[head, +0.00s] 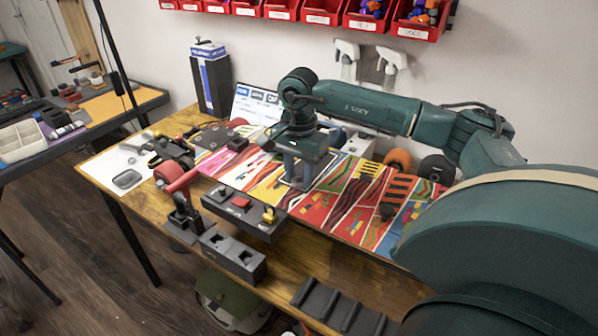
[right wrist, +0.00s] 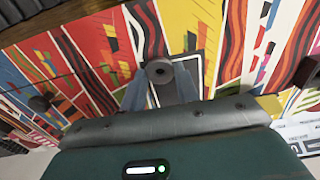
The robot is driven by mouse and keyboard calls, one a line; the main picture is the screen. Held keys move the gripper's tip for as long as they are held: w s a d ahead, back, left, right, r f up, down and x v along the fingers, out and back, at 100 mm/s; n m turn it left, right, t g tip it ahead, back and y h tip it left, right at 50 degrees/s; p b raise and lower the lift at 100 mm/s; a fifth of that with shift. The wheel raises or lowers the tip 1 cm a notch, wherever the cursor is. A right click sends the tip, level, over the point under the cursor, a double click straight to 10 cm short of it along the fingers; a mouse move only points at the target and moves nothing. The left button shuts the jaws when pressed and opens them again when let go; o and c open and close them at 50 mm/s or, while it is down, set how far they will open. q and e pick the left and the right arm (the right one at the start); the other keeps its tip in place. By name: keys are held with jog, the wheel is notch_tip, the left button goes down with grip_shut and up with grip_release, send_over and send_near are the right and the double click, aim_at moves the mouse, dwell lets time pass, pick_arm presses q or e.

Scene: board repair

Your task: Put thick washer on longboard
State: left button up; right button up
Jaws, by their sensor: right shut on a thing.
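My right gripper (head: 299,183) points down over the middle of the colourful patterned longboard (head: 345,205) on the workbench. In the right wrist view its pale fingers (right wrist: 160,88) are shut on a small grey round piece with a central hole, which looks like the thick washer (right wrist: 159,72). The patterned surface (right wrist: 85,70) lies below it, with a pale rectangular outline around the fingertips. I cannot tell whether the washer touches the board. In the head view the gripper hides the washer. My left gripper is not in view.
A red-handled tool (head: 178,182) and black holders (head: 243,213) line the bench's front. An orange wheel (head: 397,159) and dark wheel (head: 437,167) stand behind the board. A dark ribbed tray (head: 338,307) sits at the front. Red bins (head: 320,12) hang on the wall.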

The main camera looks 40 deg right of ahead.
jog(key=shift+f, duration=0.35)
jog(key=o, duration=0.9)
jog(key=shift+o, duration=0.2)
jog(key=shift+c, duration=0.4)
jog(key=shift+c, duration=0.6)
jog(key=shift+r, duration=0.15)
